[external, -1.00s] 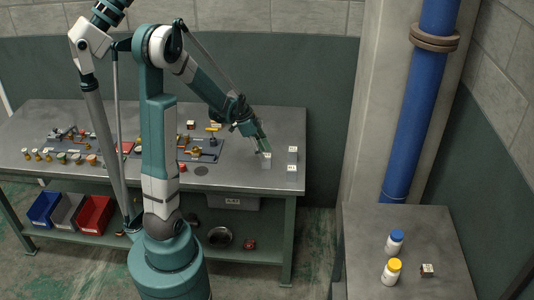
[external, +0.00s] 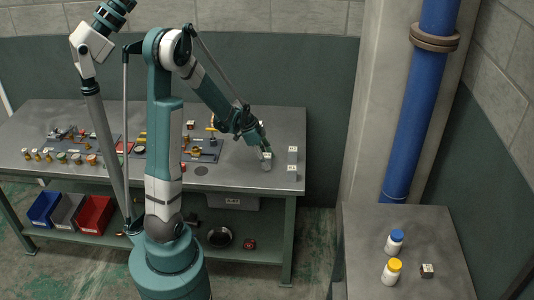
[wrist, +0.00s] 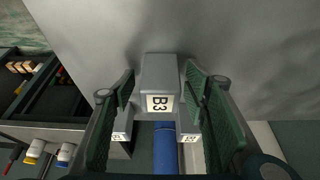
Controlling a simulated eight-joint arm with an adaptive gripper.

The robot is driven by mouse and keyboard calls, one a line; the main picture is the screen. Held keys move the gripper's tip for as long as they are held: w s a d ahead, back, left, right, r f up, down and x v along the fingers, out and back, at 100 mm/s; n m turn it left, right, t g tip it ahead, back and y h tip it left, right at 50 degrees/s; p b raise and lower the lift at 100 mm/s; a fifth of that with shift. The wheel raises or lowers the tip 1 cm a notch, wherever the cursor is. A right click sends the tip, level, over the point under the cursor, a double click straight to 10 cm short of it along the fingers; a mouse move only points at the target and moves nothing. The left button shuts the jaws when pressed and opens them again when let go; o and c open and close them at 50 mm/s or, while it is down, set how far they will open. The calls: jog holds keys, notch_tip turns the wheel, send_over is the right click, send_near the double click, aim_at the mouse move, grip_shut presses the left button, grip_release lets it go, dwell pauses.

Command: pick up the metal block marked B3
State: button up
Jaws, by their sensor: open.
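The grey metal block marked B3 (wrist: 160,78) is in the middle of the wrist view, its white label facing the camera. It stands between the two green-padded fingers of my gripper (wrist: 158,92), which is open, with a finger on each side. I cannot tell whether either pad touches it. In the external view my gripper (external: 262,148) is at the B3 block (external: 267,163) near the right end of the workbench, partly covering it.
Two more grey labelled blocks stand just right of it, one behind (external: 292,154) and one nearer the front edge (external: 291,172). The workbench (external: 235,178) is bare in front. A side table (external: 365,235) holds a blue-capped bottle (external: 394,242) and a yellow-capped bottle (external: 391,272).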

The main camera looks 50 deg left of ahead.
aim_at(267, 155)
jog(key=shift+c, duration=0.7)
grip_shut()
jog(key=shift+r, duration=0.1)
jog(key=shift+r+p, duration=1.1)
jog(key=shift+r, duration=3.8)
